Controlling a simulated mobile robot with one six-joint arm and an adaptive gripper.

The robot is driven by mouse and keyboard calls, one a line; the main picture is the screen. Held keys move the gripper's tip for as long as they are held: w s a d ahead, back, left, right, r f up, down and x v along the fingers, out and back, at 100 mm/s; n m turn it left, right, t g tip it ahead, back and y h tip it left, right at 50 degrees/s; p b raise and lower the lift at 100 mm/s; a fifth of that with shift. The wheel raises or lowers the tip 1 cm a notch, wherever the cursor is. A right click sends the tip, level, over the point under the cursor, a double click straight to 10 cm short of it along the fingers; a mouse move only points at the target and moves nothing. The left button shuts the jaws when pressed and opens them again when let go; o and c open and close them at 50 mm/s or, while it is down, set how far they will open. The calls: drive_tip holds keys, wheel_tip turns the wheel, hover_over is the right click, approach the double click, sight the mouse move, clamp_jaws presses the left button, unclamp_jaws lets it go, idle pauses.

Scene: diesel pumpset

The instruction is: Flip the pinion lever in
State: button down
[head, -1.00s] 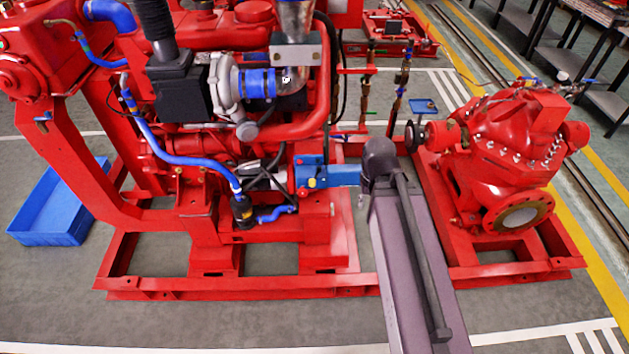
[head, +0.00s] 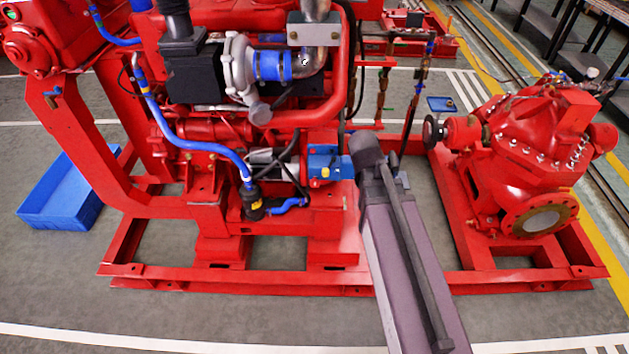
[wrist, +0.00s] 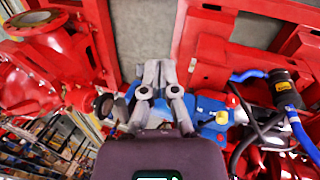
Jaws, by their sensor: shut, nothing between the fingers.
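The blue starter housing (head: 325,163) sits low on the red engine's side, with a small yellow part on its face. In the wrist view the blue housing (wrist: 208,108) lies just right of and behind my gripper (wrist: 158,68). The gripper's grey fingers are together, with nothing between them. I cannot make out the pinion lever for certain; my gripper and wrist cover part of the housing.
The red engine frame and base rail (head: 200,284) surround the housing. A black canister (head: 251,205) with blue hoses hangs left of it. The red pump (head: 540,150) stands at the right. A blue bin (head: 62,205) is on the floor at the left. Front floor is clear.

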drive_tip(key=w+a+f+n+t+h+b, duration=0.2)
drive_tip(key=w+a+f+h+b, duration=0.2)
drive_tip(key=w+f+b, duration=0.3)
drive_tip(key=w+a+f+n+t+h+b, duration=0.1)
drive_tip(key=w+a+t+h+b, duration=0.1)
drive_tip(key=a+b, duration=0.5)
drive_tip(key=w+a+f+n+t+h+b, duration=0.1)
drive_tip(key=w+a+f+t+h+b, duration=0.1)
drive_tip(key=a+b, duration=0.5)
drive_tip(key=w+a+f+n+t+h+b, duration=0.1)
drive_tip(key=w+a+t+h+b, duration=0.1)
drive_tip(key=a+b, duration=0.5)
drive_tip(key=shift+a+f+n+t+h, duration=0.35)
drive_tip(key=shift+a+t+h, duration=0.25)
drive_tip(key=shift+a+t, duration=1)
drive_tip(key=shift+a+g, duration=0.3)
drive_tip(key=shift+g, duration=0.1)
approach(329, 166)
drive_tip(key=w+d, duration=0.1)
drive_tip(key=w, duration=0.1)
drive_tip(key=shift+d+r, duration=0.2)
drive_tip(key=shift+d, duration=0.8)
